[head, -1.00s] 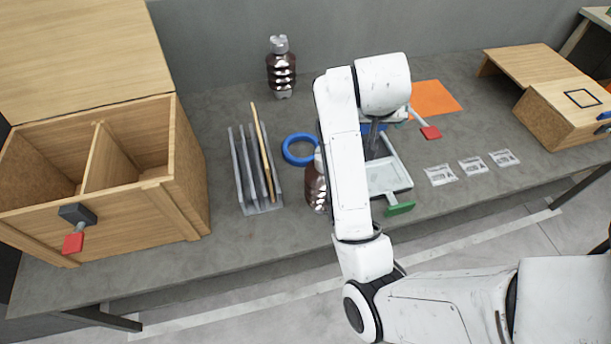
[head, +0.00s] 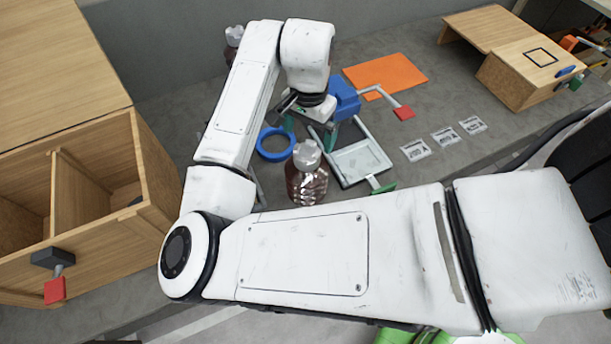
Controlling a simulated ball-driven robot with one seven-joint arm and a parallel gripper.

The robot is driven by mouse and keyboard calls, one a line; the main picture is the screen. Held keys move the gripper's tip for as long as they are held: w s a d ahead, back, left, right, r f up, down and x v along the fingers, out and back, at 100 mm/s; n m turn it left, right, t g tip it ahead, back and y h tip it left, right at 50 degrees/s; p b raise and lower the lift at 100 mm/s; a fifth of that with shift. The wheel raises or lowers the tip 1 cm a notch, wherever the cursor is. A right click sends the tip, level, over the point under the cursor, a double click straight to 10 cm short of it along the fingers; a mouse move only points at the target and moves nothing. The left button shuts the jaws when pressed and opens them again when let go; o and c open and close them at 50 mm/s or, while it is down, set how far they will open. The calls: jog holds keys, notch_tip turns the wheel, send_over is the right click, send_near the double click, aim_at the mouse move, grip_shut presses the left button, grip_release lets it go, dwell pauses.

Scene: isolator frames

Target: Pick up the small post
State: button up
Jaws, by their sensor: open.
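I cannot make out the small post in the head view; my arm and gripper cover part of the table's middle. My gripper (head: 309,130) is open, pointing down over the table between the blue ring (head: 262,150) and the tray with a clear panel (head: 347,177). Its green-tipped fingers stand apart, and I see nothing held between them. A blue block (head: 344,97) sits just right of my gripper, partly hidden by it.
A brown bottle (head: 306,184) stands in front of my gripper. A lever with a red handle (head: 403,113) sticks out near the orange sheet (head: 386,74). Several labels (head: 444,137) lie right of the tray. Wooden boxes (head: 158,165) (head: 525,75) stand at both sides.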

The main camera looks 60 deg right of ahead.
aim_at(307, 150)
jog(key=shift+a+f+p, duration=0.2)
jog(key=shift+f+p, duration=0.45)
jog(key=shift+f, duration=2.9)
grip_shut()
jog(key=shift+w+r, duration=0.1)
jog(key=shift+r, duration=0.1)
